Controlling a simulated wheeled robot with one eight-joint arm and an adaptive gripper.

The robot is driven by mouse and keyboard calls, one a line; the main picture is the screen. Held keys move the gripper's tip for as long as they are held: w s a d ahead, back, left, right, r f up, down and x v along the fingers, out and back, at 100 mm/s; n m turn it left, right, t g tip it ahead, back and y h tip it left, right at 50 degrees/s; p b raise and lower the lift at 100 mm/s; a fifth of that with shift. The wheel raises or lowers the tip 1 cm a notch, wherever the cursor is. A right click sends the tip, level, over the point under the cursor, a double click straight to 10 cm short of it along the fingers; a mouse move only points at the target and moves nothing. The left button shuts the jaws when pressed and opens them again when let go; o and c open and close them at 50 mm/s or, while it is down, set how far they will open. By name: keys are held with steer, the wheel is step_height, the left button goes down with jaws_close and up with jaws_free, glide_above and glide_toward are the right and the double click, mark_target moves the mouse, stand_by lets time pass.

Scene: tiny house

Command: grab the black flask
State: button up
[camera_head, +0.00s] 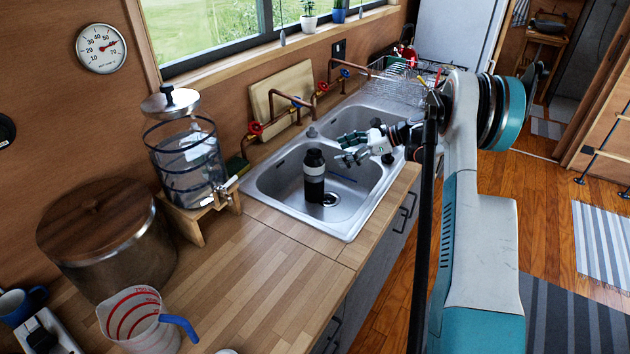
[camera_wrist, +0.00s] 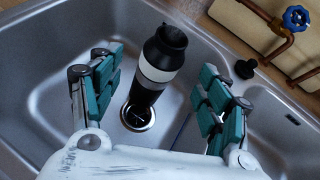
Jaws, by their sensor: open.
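The black flask (camera_head: 314,177) stands upright in the near-left basin of the sink, beside the drain. It is black with a pale band around its middle. In the wrist view the flask (camera_wrist: 160,60) is ahead of my gripper, between the lines of the two fingers but beyond their tips. My gripper (camera_head: 347,157) is open and empty, just right of the flask in the head view. Its teal-padded fingers (camera_wrist: 158,75) are spread wide in the wrist view. I see no contact between the fingers and the flask.
The double-basin steel sink (camera_head: 262,192) has walls around the flask. Copper pipes (camera_head: 288,97) with red and blue valves and a cutting board (camera_head: 262,101) stand behind it. A glass water dispenser (camera_head: 188,163) is to the left. The wooden counter (camera_head: 265,262) in front is mostly clear.

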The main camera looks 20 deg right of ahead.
mark_target(314, 164)
steer(key=shift+m+y, duration=0.3)
steer(key=shift+m, duration=0.4)
steer(key=shift+w+a+f+b, duration=1.15)
steer(key=shift+w+a+f, duration=0.55)
steer(key=shift+a+f, duration=0.25)
steer(key=shift+w+a+f+b, duration=1.1)
steer(key=shift+w+a+f, duration=0.7)
steer(key=shift+a, duration=0.25)
steer(key=shift+s+r, duration=0.1)
jaws_close()
